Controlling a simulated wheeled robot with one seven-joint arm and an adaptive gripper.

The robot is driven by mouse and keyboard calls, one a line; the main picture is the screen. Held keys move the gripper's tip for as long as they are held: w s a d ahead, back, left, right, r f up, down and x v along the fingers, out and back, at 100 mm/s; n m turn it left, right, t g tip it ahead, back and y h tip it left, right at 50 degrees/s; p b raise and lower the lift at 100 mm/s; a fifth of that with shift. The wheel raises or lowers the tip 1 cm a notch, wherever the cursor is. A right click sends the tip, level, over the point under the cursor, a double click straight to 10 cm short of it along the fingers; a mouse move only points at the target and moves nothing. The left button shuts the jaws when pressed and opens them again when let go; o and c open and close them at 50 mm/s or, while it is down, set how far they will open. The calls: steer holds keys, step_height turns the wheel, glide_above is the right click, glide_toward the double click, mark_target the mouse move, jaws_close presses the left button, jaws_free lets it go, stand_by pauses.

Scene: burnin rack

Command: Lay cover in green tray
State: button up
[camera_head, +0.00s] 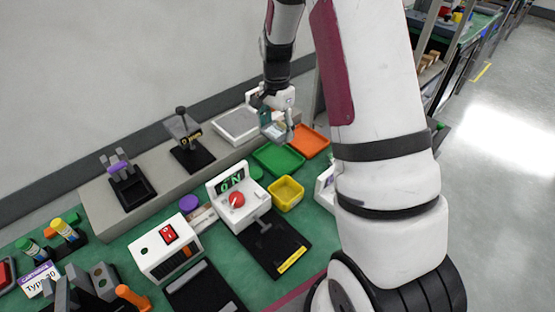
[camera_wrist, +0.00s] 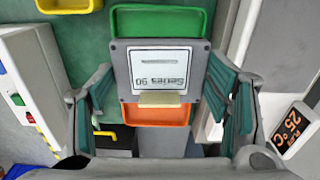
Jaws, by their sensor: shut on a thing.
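My gripper (camera_head: 277,124) is shut on a grey, square cover (camera_wrist: 125,72) with a white label reading "Series 90". The cover sits between the two fingers in the wrist view and shows small and partly hidden by the fingers in the head view. The green tray (camera_head: 278,159) lies on the green bench top, just below my gripper in the head view. In the wrist view the green tray (camera_wrist: 160,22) is at the top, partly hidden behind the cover. The cover appears held above the trays; the exact height is unclear.
An orange tray (camera_head: 310,140) lies right beside the green tray. A yellow bin (camera_head: 286,193) and a white box with a red button and "ON" display (camera_head: 236,197) stand in front. A grey ledge (camera_head: 100,197) with fixtures runs behind. A "25 °C" display (camera_wrist: 292,128) is at right.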

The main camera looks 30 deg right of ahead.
glide_above(278, 160)
step_height(278, 160, down, 6)
steer(key=shift+d+r, duration=0.1)
steer(key=shift+f+p, duration=0.3)
steer(key=shift+f, duration=1.8)
steer(key=shift+f, duration=0.15)
steer(key=o, duration=1.2)
steer(key=shift+c, duration=0.2)
